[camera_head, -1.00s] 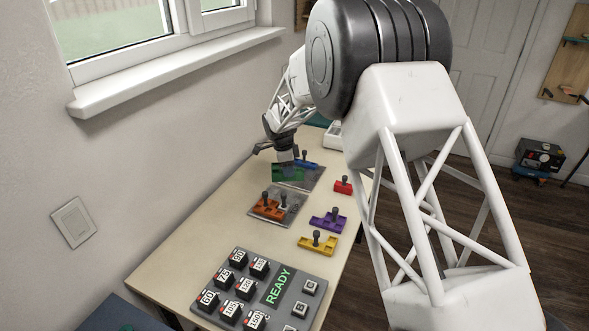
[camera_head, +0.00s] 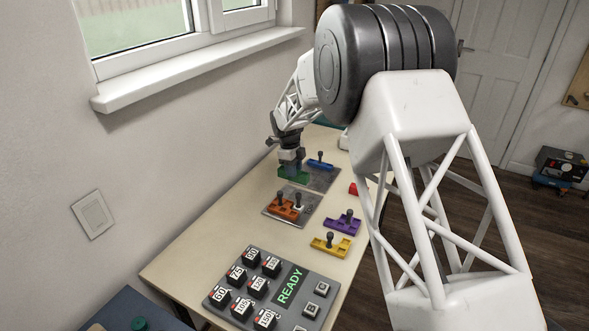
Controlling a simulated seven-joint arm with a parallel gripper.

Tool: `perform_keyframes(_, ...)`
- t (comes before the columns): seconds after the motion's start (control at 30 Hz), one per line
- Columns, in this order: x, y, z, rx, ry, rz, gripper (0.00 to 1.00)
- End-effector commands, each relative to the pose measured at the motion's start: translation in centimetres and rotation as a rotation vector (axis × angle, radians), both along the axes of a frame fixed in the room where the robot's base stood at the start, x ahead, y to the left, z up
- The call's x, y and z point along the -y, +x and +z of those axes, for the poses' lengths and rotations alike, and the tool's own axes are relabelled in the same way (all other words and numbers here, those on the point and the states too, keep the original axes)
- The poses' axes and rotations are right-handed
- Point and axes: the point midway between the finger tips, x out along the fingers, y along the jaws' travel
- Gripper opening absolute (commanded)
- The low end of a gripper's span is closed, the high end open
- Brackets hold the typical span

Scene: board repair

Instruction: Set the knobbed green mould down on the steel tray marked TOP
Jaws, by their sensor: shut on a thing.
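The green mould (camera_head: 293,175) is at the left edge of the far steel tray (camera_head: 322,182). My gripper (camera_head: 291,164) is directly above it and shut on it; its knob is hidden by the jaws. I cannot tell whether the mould touches the tray or hangs just above it. A blue knobbed mould (camera_head: 320,163) lies on the back of the same tray. A nearer steel tray (camera_head: 287,220) holds an orange knobbed mould (camera_head: 284,209). Tray markings are too small to read, so I cannot tell which is TOP.
A purple mould (camera_head: 343,224) and a yellow mould (camera_head: 330,246) stand right of the near tray. A grey key panel (camera_head: 268,291) showing READY fills the front. The table's left strip is clear.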

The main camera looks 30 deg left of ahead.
Motion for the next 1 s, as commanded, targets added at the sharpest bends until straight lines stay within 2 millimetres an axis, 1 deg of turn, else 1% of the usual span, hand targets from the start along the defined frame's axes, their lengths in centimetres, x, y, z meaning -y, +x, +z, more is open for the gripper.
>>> perform_keyframes(0.17, 0.0, 0.0, -0.1, 0.0, 0.0, 0.001, 0.08)
perform_keyframes(0.37, 0.0, 0.0, -0.8, 0.0, 0.0, 0.001, 0.08)
perform_keyframes(0.57, 0.0, 0.0, -2.1, -0.001, -0.001, 0.001, 0.08)
perform_keyframes(1.0, 0.0, 0.0, -5.8, -0.001, -0.001, 0.001, 0.08)
